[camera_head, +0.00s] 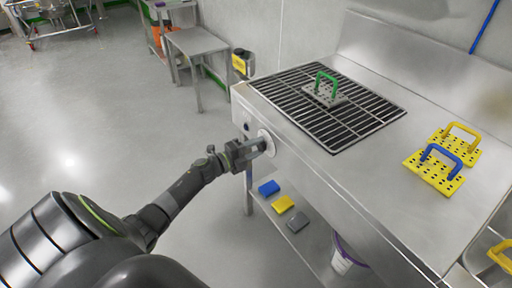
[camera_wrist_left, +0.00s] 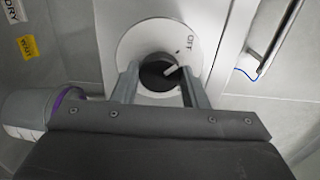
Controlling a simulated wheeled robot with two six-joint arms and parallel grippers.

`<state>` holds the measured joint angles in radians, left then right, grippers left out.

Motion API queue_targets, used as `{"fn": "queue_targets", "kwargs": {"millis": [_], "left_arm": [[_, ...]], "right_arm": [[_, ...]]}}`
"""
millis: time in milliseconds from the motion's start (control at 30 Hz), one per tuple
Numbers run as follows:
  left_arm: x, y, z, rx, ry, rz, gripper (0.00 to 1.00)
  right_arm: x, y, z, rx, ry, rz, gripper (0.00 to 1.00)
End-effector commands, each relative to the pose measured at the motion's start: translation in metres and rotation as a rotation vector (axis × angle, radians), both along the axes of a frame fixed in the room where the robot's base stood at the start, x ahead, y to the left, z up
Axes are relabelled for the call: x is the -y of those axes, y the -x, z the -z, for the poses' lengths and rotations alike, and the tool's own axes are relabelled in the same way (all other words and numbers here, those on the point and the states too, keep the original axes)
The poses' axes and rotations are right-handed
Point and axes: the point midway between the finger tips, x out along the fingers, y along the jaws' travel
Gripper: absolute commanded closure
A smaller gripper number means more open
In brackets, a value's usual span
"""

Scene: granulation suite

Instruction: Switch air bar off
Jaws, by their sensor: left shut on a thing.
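The air bar switch is a dark round knob (camera_wrist_left: 158,78) with a white pointer line, set on a white round dial plate (camera_wrist_left: 136,43) marked OFF. The pointer slants toward the right, below the OFF lettering. In the head view the white dial (camera_head: 268,140) sits on the front face of the steel bench (camera_head: 345,190), near its left end. My left gripper (camera_head: 264,145) reaches it from the left and partly hides it. In the left wrist view the two fingers of my left gripper (camera_wrist_left: 159,82) are shut on the knob, one on each side. My right gripper is not in view.
On the bench top are a black grate (camera_head: 345,125), a green-handled plate (camera_head: 323,95) and yellow plates (camera_head: 435,172) with blue and yellow handles. Below, a shelf carries blue, yellow and grey blocks (camera_head: 284,204). A white bucket (camera_head: 345,258) stands underneath.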

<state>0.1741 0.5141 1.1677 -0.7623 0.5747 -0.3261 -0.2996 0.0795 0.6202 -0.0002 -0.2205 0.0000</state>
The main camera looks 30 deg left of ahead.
Motion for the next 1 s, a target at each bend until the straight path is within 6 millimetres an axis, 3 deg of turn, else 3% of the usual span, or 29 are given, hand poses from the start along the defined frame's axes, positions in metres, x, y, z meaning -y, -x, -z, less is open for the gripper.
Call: {"fn": "queue_targets", "kwargs": {"millis": [200,233,400,767,1000], "left_arm": [[0.000,0.000,0.000,-0.001,0.003,-0.002,0.83],[0.000,0.000,0.000,-0.001,0.003,-0.002,0.59],[0.000,0.000,0.000,-0.001,0.002,-0.001,0.39],[-0.002,0.005,0.001,-0.001,0.000,-0.001,0.39],[-0.018,0.041,0.003,-0.003,-0.002,-0.002,0.39]], "right_arm": [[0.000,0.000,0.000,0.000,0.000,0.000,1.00],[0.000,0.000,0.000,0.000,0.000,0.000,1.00],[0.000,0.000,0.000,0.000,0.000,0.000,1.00],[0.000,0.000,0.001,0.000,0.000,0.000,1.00],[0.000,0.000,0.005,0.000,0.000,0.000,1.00]]}}
